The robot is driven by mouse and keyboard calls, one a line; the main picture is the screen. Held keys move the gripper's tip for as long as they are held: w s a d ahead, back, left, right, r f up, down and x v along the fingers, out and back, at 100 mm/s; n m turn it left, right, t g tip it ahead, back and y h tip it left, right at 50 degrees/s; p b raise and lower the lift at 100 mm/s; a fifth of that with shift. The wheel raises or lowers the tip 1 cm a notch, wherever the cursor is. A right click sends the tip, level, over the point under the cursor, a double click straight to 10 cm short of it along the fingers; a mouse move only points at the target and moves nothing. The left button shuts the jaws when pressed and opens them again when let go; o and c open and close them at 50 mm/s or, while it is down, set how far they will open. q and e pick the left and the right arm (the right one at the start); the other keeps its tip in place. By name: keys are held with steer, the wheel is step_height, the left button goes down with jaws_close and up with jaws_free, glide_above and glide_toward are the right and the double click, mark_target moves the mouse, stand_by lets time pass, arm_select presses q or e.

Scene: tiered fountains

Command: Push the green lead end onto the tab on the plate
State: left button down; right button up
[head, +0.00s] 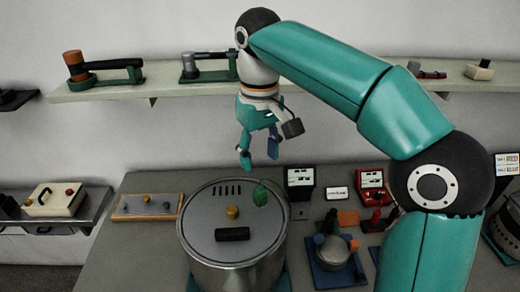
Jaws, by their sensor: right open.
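A small green piece (260,195), which looks like the green lead end, shows at the right part of the lid of a big round metal drum (232,262). I cannot tell whether it rests on the lid or stands clear of it. My right gripper (259,156) hangs above and behind the drum, fingers pointing down, apart and empty, a little above the green piece in the picture. The tab and its plate cannot be told for sure among the small parts right of the drum. My left gripper is not in view.
Right of the drum stand a black meter (300,178), a red meter (371,181) and a blue-based device with a round metal body (333,252). A wall shelf (160,92) runs behind my arm.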

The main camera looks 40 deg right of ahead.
steer(key=shift+r, duration=0.4)
